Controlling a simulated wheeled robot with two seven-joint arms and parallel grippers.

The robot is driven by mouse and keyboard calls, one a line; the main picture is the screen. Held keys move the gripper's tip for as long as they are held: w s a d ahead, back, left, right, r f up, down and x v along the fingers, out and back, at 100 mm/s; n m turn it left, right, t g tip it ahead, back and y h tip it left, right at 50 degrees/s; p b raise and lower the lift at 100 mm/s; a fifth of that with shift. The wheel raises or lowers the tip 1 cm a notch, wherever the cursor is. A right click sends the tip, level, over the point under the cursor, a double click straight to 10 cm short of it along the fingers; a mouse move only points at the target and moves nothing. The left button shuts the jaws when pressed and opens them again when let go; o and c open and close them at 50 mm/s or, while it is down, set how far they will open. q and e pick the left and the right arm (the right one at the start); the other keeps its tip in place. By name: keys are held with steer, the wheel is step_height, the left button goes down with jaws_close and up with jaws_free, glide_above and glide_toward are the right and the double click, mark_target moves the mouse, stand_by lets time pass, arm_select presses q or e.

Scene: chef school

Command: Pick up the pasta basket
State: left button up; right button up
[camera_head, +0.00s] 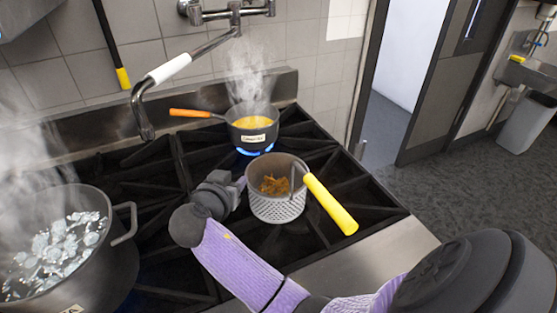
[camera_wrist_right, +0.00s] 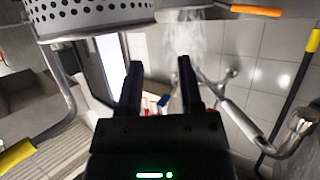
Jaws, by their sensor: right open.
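The pasta basket (camera_head: 277,207) is a perforated metal cylinder with a long yellow handle (camera_head: 331,205). It sits upright on the black stove grate with some brown food inside. My right gripper (camera_head: 229,182) is just left of the basket, apart from its wall. In the right wrist view the basket (camera_wrist_right: 92,22) shows at the top left, and its yellow handle (camera_wrist_right: 17,156) is at the lower left. The right gripper (camera_wrist_right: 159,72) is open there, with nothing between its fingers. My left gripper is not in view.
A large steaming pot (camera_head: 125,258) of bubbling water stands at the left. A small saucepan (camera_head: 262,137) with an orange handle (camera_head: 190,113) steams over a blue flame behind the basket. A faucet (camera_head: 168,70) reaches over the stove. The steel front edge (camera_head: 375,262) is clear.

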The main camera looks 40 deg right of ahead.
mark_target(248, 171)
steer(key=x, duration=0.4)
steer(key=s+b+x, duration=0.1)
steer(key=x, duration=0.3)
steer(key=shift+w+d+f, duration=0.15)
steer(key=shift+d+f, duration=0.1)
steer(key=shift+d, duration=0.1)
steer(key=shift+w+d, duration=0.1)
steer(key=shift+w, duration=0.05)
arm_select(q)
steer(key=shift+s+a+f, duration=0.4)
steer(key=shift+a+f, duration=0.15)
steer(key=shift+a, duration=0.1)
arm_select(e)
steer(key=shift+c, duration=0.3)
jaws_close()
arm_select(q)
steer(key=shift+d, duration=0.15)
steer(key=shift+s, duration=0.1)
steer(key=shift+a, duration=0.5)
